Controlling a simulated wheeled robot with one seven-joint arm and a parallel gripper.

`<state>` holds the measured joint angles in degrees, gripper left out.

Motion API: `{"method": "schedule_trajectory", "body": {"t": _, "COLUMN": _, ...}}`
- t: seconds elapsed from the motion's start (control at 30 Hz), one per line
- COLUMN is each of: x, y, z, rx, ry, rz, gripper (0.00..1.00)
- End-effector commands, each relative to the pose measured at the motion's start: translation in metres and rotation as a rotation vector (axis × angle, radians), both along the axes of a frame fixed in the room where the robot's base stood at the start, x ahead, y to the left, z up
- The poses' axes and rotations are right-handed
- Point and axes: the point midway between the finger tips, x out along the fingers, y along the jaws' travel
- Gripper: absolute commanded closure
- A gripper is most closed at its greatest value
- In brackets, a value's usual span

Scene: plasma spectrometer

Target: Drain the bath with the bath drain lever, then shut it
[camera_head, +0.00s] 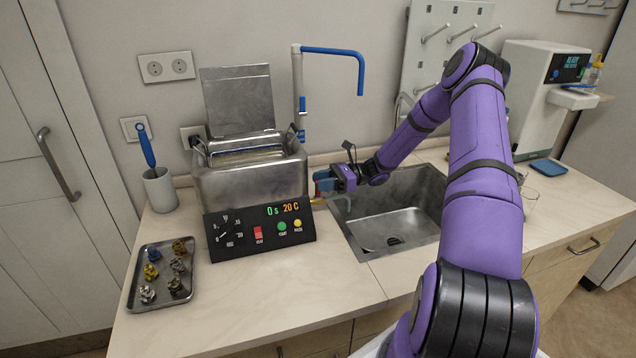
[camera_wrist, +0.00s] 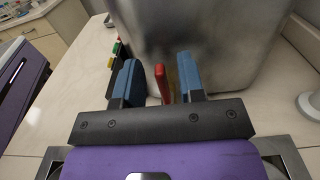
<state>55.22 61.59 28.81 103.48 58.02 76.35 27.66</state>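The steel bath (camera_head: 250,185) stands on the counter with its lid raised. It also fills the top of the wrist view (camera_wrist: 215,35). The red bath drain lever (camera_wrist: 162,86) stands up at the bath's wall in the wrist view. My gripper (camera_wrist: 160,82) is open, with one blue finger on each side of the lever. In the head view my gripper (camera_head: 325,184) is at the bath's right side, by the sink's edge, and hides most of the lever. The water inside the bath cannot be made out.
A control panel (camera_head: 260,229) reading 0 s and 20 C sits in front of the bath. The sink (camera_head: 395,218) is right of it, under my arm. A blue-spouted tap (camera_head: 332,50) rises behind. A tray (camera_head: 133,300) of small parts lies at the left front.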

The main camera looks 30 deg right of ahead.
Motion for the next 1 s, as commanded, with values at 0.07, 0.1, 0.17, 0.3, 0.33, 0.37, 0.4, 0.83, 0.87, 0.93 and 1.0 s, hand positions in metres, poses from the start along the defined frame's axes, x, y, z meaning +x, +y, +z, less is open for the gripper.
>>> {"method": "schedule_trajectory", "body": {"t": 0.07, "x": 0.0016, "y": 0.0066, "z": -0.0002, "rx": 0.0, "ry": 0.001, "rz": 0.0, "gripper": 0.64}}
{"method": "schedule_trajectory", "body": {"t": 0.1, "x": 0.0023, "y": 0.0086, "z": -0.0003, "rx": 0.0, "ry": 0.001, "rz": -0.001, "gripper": 0.64}}
{"method": "schedule_trajectory", "body": {"t": 0.17, "x": 0.0029, "y": 0.0107, "z": -0.0003, "rx": -0.001, "ry": 0.001, "rz": -0.001, "gripper": 0.64}}
{"method": "schedule_trajectory", "body": {"t": 0.3, "x": 0.0034, "y": 0.0123, "z": -0.0002, "rx": -0.001, "ry": 0.0, "rz": -0.001, "gripper": 0.64}}
{"method": "schedule_trajectory", "body": {"t": 0.33, "x": 0.0034, "y": 0.0123, "z": -0.0002, "rx": -0.001, "ry": 0.0, "rz": -0.001, "gripper": 0.64}}
{"method": "schedule_trajectory", "body": {"t": 0.37, "x": 0.0034, "y": 0.0123, "z": -0.0002, "rx": -0.001, "ry": 0.0, "rz": -0.001, "gripper": 0.64}}
{"method": "schedule_trajectory", "body": {"t": 0.4, "x": 0.0034, "y": 0.0122, "z": -0.0002, "rx": -0.001, "ry": 0.0, "rz": -0.001, "gripper": 0.64}}
{"method": "schedule_trajectory", "body": {"t": 0.83, "x": 0.0033, "y": 0.0121, "z": -0.0001, "rx": -0.002, "ry": -0.003, "rz": -0.001, "gripper": 1.0}}
{"method": "schedule_trajectory", "body": {"t": 0.87, "x": 0.0032, "y": 0.0121, "z": -0.0001, "rx": -0.002, "ry": -0.005, "rz": -0.001, "gripper": 1.0}}
{"method": "schedule_trajectory", "body": {"t": 0.93, "x": 0.0026, "y": 0.0122, "z": -0.0001, "rx": -0.005, "ry": -0.015, "rz": -0.001, "gripper": 1.0}}
{"method": "schedule_trajectory", "body": {"t": 1.0, "x": 0.0015, "y": 0.0125, "z": -0.0001, "rx": -0.01, "ry": -0.03, "rz": -0.001, "gripper": 1.0}}
